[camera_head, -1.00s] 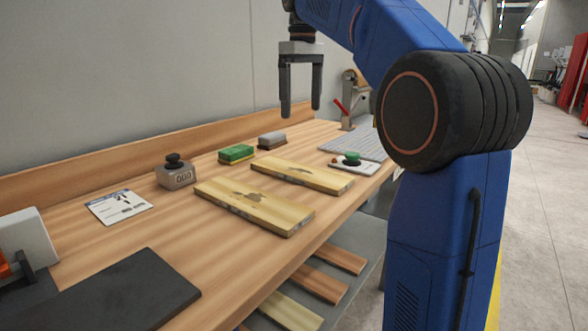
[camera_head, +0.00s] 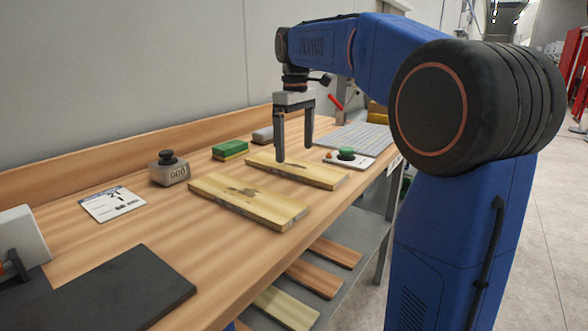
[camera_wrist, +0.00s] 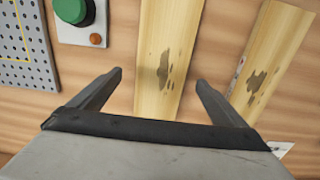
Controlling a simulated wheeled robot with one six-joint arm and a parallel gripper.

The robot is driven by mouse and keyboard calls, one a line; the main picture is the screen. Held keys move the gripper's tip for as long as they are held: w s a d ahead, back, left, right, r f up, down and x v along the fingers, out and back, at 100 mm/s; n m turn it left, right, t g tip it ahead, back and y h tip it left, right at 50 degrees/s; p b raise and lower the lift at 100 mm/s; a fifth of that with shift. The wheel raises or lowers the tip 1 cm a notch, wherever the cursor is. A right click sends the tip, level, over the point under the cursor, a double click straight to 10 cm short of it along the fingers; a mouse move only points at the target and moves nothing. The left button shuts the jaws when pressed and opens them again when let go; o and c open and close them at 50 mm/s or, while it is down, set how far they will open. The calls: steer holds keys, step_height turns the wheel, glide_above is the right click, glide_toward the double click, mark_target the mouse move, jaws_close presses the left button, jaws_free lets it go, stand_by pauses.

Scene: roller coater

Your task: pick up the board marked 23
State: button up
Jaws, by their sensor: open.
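Two pale yellow wooden boards with dark stains lie flat on the bench. The far board (camera_head: 318,176) also shows in the middle of the wrist view (camera_wrist: 167,40). The near board (camera_head: 270,208) also shows at the right of the wrist view (camera_wrist: 275,50). I cannot read a number 23 on either one. My gripper (camera_head: 295,153) is open and empty, pointing down over the far board. In the wrist view its fingertips (camera_wrist: 160,79) stand on either side of that board. I cannot tell how far above it they are.
A small box with a green button (camera_head: 347,155) and a grey perforated plate (camera_head: 355,137) lie beyond the far board. A weight (camera_head: 169,172), a green block (camera_head: 230,149) and a paper card (camera_head: 112,203) are toward the left. More boards (camera_head: 315,277) lie on the lower shelf.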

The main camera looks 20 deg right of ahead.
mark_target(294, 165)
steer(key=shift+a+f, duration=0.15)
steer(key=shift+f, duration=2.1)
steer(key=c, duration=1.3)
steer(key=shift+r, duration=0.15)
